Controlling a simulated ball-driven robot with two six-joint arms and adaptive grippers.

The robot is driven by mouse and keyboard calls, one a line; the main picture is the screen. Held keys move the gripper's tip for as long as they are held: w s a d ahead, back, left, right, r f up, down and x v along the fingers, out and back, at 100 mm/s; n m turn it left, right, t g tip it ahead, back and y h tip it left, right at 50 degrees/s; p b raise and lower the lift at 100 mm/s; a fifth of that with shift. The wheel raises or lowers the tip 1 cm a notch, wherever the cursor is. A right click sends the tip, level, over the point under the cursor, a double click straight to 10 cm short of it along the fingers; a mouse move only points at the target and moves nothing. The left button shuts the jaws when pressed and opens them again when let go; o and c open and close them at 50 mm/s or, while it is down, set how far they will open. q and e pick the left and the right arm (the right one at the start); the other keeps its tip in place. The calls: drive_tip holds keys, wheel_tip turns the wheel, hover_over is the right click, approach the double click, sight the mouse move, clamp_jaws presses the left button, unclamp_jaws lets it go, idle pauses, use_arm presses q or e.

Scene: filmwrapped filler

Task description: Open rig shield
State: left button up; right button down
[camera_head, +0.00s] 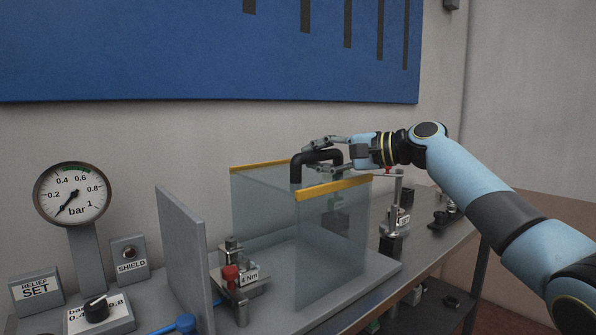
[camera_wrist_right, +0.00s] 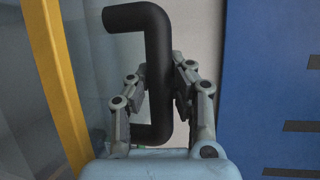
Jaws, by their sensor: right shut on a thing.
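The rig shield (camera_head: 330,240) is a clear box-like guard with yellow top edges, standing on a grey base plate on the bench. A black bar handle (camera_head: 318,156) rises at its top. My right gripper (camera_head: 327,154) is shut on this handle, coming in from the right. In the right wrist view the two fingers of the right gripper (camera_wrist_right: 156,98) lie on either side of the black handle (camera_wrist_right: 152,60). A yellow edge (camera_wrist_right: 55,80) of the shield runs along the left there. My left gripper is not in view.
A red-topped clamp (camera_head: 232,280) sits beside the shield. Metal fixtures (camera_head: 394,225) stand behind it at right.

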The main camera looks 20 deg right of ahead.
sight(337, 155)
drive_tip(key=shift+w+d+f+b, duration=0.15)
drive_tip(key=shift+w+d+b, duration=0.1)
drive_tip(key=shift+d, duration=0.4)
drive_tip(key=shift+w+d+f+b, duration=0.15)
drive_tip(key=shift+w+d+b, duration=0.05)
drive_tip(key=shift+d, duration=0.4)
drive_tip(key=shift+w+d+r, duration=0.1)
drive_tip(key=shift+w+d, duration=0.05)
drive_tip(key=shift+d, duration=0.25)
drive_tip(key=c, duration=1.7)
unclamp_jaws()
drive_tip(key=shift+o, duration=1.4)
drive_tip(key=shift+d, duration=0.1)
drive_tip(key=shift+r, duration=0.15)
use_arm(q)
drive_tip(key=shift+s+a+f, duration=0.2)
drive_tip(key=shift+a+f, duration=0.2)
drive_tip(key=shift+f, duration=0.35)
use_arm(e)
drive_tip(key=v, duration=1.2)
